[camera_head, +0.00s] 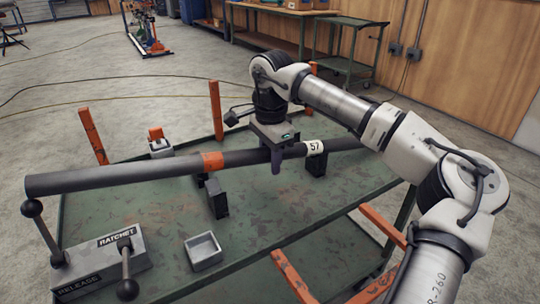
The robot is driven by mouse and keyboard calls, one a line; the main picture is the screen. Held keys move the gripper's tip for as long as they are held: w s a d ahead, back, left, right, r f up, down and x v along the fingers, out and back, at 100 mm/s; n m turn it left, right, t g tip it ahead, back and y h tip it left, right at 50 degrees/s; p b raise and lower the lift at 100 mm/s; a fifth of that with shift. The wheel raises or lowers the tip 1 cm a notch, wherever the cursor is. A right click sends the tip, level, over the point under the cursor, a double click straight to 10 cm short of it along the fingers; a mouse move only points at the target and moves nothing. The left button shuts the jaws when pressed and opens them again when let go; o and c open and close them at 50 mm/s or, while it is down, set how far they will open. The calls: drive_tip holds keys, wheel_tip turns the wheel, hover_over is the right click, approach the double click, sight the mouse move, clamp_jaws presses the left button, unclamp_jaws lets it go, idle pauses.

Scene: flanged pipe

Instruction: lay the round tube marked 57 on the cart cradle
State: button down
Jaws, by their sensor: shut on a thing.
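The round tube (120,176) is long and dark grey, with an orange band and a white label reading 57 (314,147). It lies nearly level across the view above the green cart (265,235). My gripper (277,158) comes down from above and is shut on the tube, between the orange band and the label. Two black cradle blocks stand on the cart under the tube, one left of my gripper (217,198) and one right (316,165). I cannot tell whether the tube touches them. The tube's right end is partly hidden behind my arm.
A grey ratchet box (100,265) with ball-ended levers is at front left, one lever near the tube's left end. A small open grey tray (203,251) sits on the cart. Orange posts (93,136) (216,110) stand along the far edge; orange bars (290,275) are at the front right.

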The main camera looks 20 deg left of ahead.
drive_tip(key=shift+s+d+f+b, duration=0.1)
drive_tip(key=shift+d+f+b, duration=0.1)
drive_tip(key=shift+f, duration=0.65)
drive_tip(key=shift+d+f+b, duration=0.1)
drive_tip(key=shift+f+b, duration=0.1)
drive_tip(key=shift+f, duration=0.6)
drive_tip(key=c, duration=0.9)
unclamp_jaws()
wheel_tip(320, 180, up, 15)
drive_tip(key=shift+a+r+p, duration=0.1)
drive_tip(key=shift+a+p, duration=0.05)
drive_tip(key=shift+p, duration=1)
